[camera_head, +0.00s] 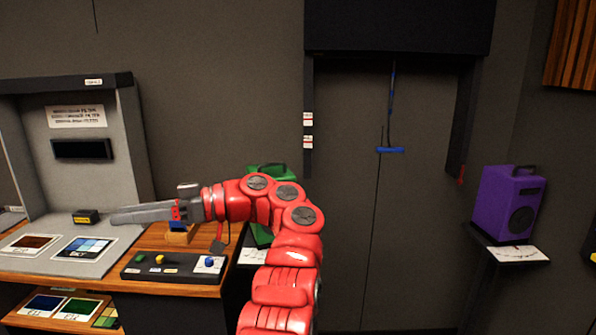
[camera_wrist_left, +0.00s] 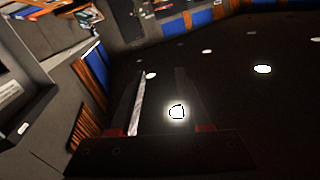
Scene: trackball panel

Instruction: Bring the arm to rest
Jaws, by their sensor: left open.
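My left arm is red and reaches up from the bottom of the head view, bending to the left. Its grey left gripper (camera_head: 122,216) points left over the wooden desk, in front of the grey booth. In the left wrist view the two fingers of the left gripper (camera_wrist_left: 160,75) stand apart with nothing between them. A black panel (camera_head: 150,274) with a blue ball (camera_head: 209,263) and small yellow and green knobs lies on the desk below the gripper, apart from it. My right gripper is not in view.
A grey booth (camera_head: 135,150) stands at the left on the wooden desk (camera_head: 200,240). A green object (camera_head: 283,171) is partly hidden behind my arm. A purple speaker (camera_head: 508,203) stands on a shelf at the right. The floor before the dark double door looks clear.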

